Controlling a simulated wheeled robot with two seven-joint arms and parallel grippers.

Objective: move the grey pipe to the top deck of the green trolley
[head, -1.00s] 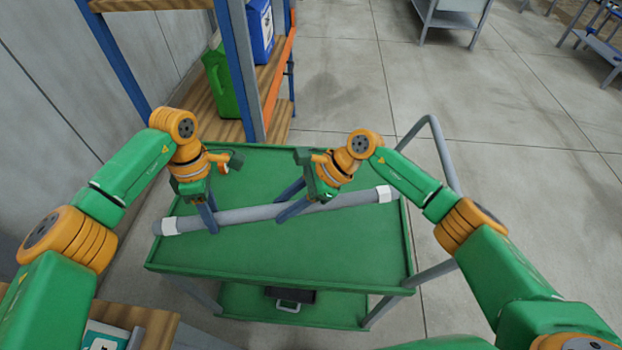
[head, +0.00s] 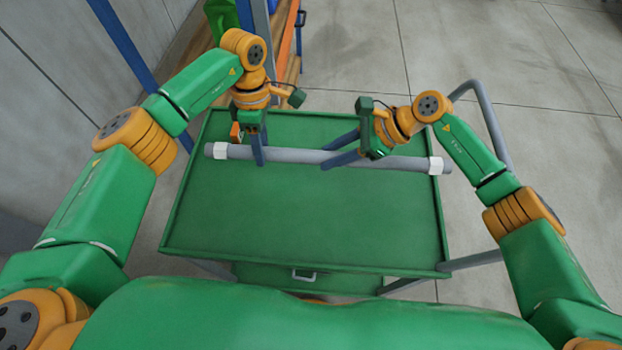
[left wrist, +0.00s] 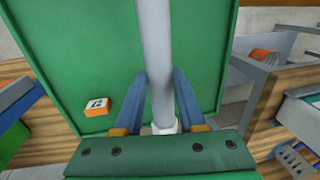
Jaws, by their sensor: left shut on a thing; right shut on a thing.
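The grey pipe (head: 300,155), with a white band near each end, lies lengthwise over the far part of the green trolley's top deck (head: 300,220). My left gripper (head: 259,156) is shut on the pipe near its left end. My right gripper (head: 338,152) is shut on it right of its middle. In the left wrist view the pipe (left wrist: 156,60) runs between the two blue fingers, with the green deck (left wrist: 85,50) below. I cannot tell whether the pipe touches the deck or hangs just above it.
A small orange and white block (left wrist: 97,106) sits on the deck beside the pipe. The trolley's grey handle (head: 490,120) rises at the right. A shelf rack with a blue post (head: 130,55) stands behind at the left. The near part of the deck is clear.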

